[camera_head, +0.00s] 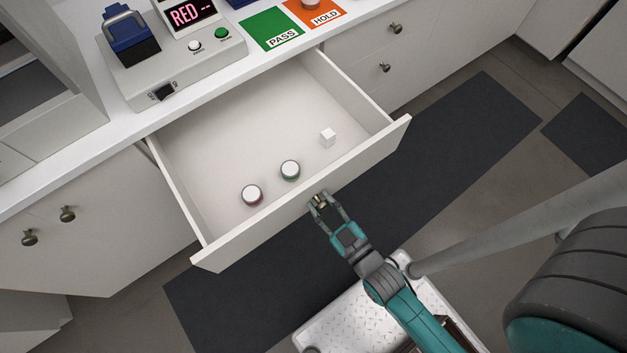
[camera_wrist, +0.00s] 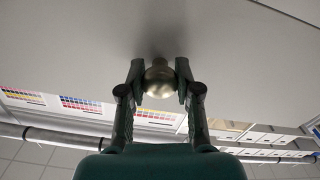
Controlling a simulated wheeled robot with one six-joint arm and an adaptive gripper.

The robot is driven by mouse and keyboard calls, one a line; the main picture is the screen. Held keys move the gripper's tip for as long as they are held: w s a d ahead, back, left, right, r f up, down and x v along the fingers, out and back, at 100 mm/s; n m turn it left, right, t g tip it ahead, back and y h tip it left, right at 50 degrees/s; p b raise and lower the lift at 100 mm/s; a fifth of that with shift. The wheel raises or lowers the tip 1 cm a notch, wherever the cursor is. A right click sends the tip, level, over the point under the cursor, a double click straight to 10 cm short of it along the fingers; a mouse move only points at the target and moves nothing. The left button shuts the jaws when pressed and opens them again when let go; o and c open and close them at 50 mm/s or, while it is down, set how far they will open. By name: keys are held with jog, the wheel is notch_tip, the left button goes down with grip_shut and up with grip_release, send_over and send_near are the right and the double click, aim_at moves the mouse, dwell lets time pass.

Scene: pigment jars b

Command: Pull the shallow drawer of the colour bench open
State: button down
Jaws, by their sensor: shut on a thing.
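The shallow drawer (camera_head: 228,136) of the white colour bench (camera_head: 70,135) stands well open in the head view. Its front panel (camera_head: 255,221) is pulled far out from the bench. My gripper (camera_head: 319,201) is at the outer face of this panel, shut on the drawer's round brass knob. The knob (camera_wrist: 159,78) shows between the two fingers in the wrist view, against the pale panel.
On the bench top are a device with a RED display (camera_head: 190,12), a green PASS card (camera_head: 270,30) and an orange HOLD card (camera_head: 316,13) with a jar on it. Dark mats (camera_head: 465,125) cover the floor. Closed drawers with knobs (camera_head: 395,28) are at right.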

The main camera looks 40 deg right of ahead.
jog(key=shift+s, duration=0.35)
jog(key=c, duration=0.8)
grip_release()
jog(key=s, duration=1.2)
jog(key=s+r+m+g, duration=0.1)
jog(key=s+r, duration=0.1)
jog(key=r, duration=0.1)
jog(key=s+r+m+g, duration=0.1)
jog(key=r, duration=0.2)
jog(key=s+r+m+g, duration=0.1)
jog(key=s+r, duration=0.1)
jog(key=r, duration=0.1)
jog(key=shift+s+r, duration=0.3)
jog(key=shift+r, duration=0.1)
